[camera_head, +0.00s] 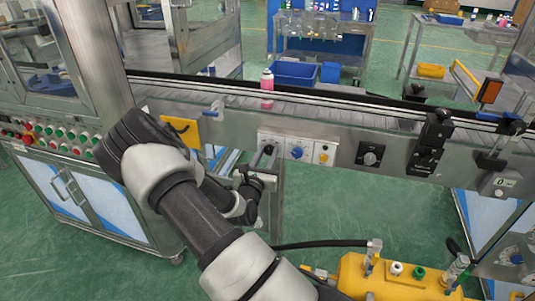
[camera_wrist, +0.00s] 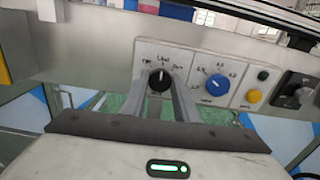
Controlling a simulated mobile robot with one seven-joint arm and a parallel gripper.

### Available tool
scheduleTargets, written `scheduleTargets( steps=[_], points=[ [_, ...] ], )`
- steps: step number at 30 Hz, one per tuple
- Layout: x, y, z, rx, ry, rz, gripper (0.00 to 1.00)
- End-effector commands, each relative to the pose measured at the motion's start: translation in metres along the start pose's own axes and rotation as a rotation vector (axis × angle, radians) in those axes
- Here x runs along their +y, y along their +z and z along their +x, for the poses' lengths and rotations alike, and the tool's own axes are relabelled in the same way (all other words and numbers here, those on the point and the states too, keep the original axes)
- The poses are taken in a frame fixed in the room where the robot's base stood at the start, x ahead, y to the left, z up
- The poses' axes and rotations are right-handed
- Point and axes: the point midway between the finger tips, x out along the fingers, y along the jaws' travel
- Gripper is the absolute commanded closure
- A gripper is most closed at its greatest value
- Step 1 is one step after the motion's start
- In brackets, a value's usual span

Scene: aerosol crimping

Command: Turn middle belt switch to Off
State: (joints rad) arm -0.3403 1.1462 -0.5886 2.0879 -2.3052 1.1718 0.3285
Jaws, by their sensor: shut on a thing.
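The black rotary switch (camera_wrist: 159,80) sits on a light grey plate on the conveyor's side, with small labels around its top that are hard to read. Its pointer looks roughly upright in the wrist view. My gripper (camera_wrist: 160,93) reaches it from the front, one finger on each side of the knob, and is shut on it. In the head view my gripper (camera_head: 262,168) is at the left end of the row of controls, and the arm hides part of this area.
Right of the switch are a blue knob (camera_wrist: 217,87) and a plate with a yellow button (camera_wrist: 254,96). A black dial (camera_head: 370,155) is further right. A pink can (camera_head: 267,87) stands on the belt. A yellow machine (camera_head: 390,280) stands in front.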

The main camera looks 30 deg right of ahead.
Motion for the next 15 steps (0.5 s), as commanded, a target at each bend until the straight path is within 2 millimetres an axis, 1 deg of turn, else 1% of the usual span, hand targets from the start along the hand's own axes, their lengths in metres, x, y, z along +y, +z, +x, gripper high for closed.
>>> scheduleTargets(
  steps=[8, 15],
  points=[
    [-0.0002, 0.0036, -0.0007, 0.002, 0.001, -0.16, 0.95],
    [-0.0004, 0.0032, -0.001, 0.004, 0.002, -0.374, 0.95]
  ],
)
